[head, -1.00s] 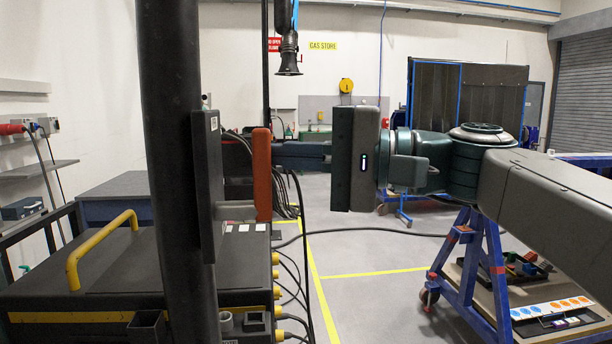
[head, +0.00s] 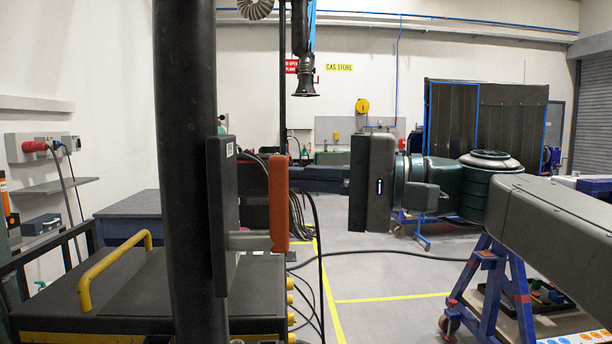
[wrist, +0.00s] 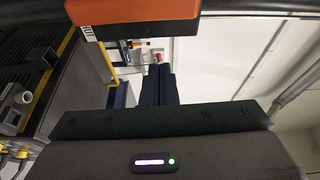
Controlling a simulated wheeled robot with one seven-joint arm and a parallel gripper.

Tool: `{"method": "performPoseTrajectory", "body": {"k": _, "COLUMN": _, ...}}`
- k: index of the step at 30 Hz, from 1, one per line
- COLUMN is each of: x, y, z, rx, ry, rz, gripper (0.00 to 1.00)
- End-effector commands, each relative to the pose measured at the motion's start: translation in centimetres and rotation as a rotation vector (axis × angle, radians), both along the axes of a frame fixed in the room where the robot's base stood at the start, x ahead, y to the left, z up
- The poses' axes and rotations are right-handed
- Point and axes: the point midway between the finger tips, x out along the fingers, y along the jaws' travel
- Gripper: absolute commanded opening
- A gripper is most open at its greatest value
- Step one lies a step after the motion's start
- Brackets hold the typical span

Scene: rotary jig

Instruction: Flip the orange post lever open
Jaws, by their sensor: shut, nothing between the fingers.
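The orange lever (head: 278,205) stands upright beside a dark plate (head: 222,215) on the black post (head: 185,150), joined by a short grey arm. My gripper (head: 298,174) comes in from the right with its fingers shut and empty. Its tips reach the lever's right edge in the head view, near the lever's upper part; I cannot tell whether they touch it or pass behind it. In the wrist view the lever (wrist: 135,17) crosses the top, and my shut fingers (wrist: 160,72) point up towards it with a gap in the picture.
A black cabinet with a yellow handle (head: 110,270) stands at the lower left, close to the post. Cables (head: 318,260) hang behind the lever. A blue trestle (head: 490,295) stands at the lower right. Open floor lies in the middle.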

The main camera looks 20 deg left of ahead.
Motion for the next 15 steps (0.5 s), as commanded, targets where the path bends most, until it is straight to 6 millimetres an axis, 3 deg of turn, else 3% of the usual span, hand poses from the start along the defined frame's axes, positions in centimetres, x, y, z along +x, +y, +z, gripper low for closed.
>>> {"method": "performPoseTrajectory", "body": {"k": 1, "x": 0.1, "y": -1.7, "z": 0.0, "rx": 0.003, "ry": -0.004, "rz": -0.009, "gripper": 0.0}}
{"method": "performPoseTrajectory", "body": {"k": 6, "x": 0.6, "y": -5.9, "z": 0.0, "rx": 0.002, "ry": -0.003, "rz": -0.021, "gripper": 0.0}}
{"method": "performPoseTrajectory", "body": {"k": 10, "x": 0.8, "y": -8.1, "z": 0.0, "rx": 0.002, "ry": -0.003, "rz": -0.021, "gripper": 0.0}}
{"method": "performPoseTrajectory", "body": {"k": 15, "x": 0.7, "y": -9.4, "z": 0.0, "rx": 0.002, "ry": -0.003, "rz": -0.017, "gripper": 0.0}}
